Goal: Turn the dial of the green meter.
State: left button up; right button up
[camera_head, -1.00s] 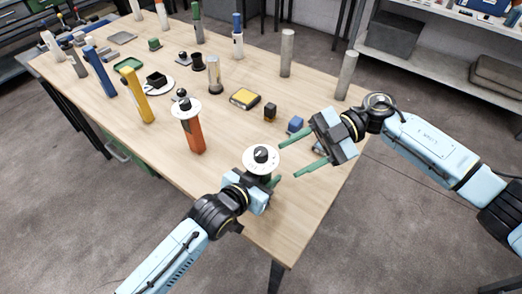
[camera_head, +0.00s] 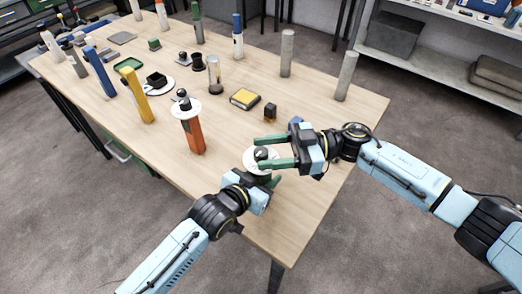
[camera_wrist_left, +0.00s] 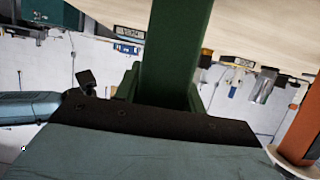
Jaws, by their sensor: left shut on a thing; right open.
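The green meter shows in the left wrist view (camera_wrist_left: 176,55) as a dark green post between the fingers of my left gripper (camera_head: 266,183). In the head view its white disc (camera_head: 250,163) and black dial (camera_head: 262,153) face up near the table's front corner. The left gripper is shut on the post below the disc. My right gripper (camera_head: 260,152) is open, with one green finger on the far side of the dial and one on the near side. The fingers partly cover the dial and disc; whether they touch the dial I cannot tell.
An orange meter (camera_head: 194,135) with a white disc stands to the left. Several posts stand farther back. The tabletop (camera_head: 225,160) between the orange meter and my grippers is clear.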

jog(key=shift+s+a, duration=0.15)
jog(key=shift+a, duration=0.75)
jog(key=shift+c, duration=0.2)
jog(key=c, duration=0.9)
jog(key=shift+n+g, duration=0.4)
jog(key=shift+g, duration=0.2)
jog(key=n+g+h, duration=0.1)
jog(key=g, duration=0.1)
jog(key=shift+n+g, duration=0.3)
jog(key=shift+n, duration=0.1)
jog(key=shift+n+g+h, duration=0.9)
jog(key=shift+n+g, duration=0.2)
jog(key=shift+g, duration=0.35)
jog(key=shift+n+g+h, duration=0.9)
jog(key=shift+n+g, duration=0.2)
jog(key=shift+g, duration=0.35)
jog(key=shift+n+g+h, duration=0.3)
jog(key=shift+g, duration=0.1)
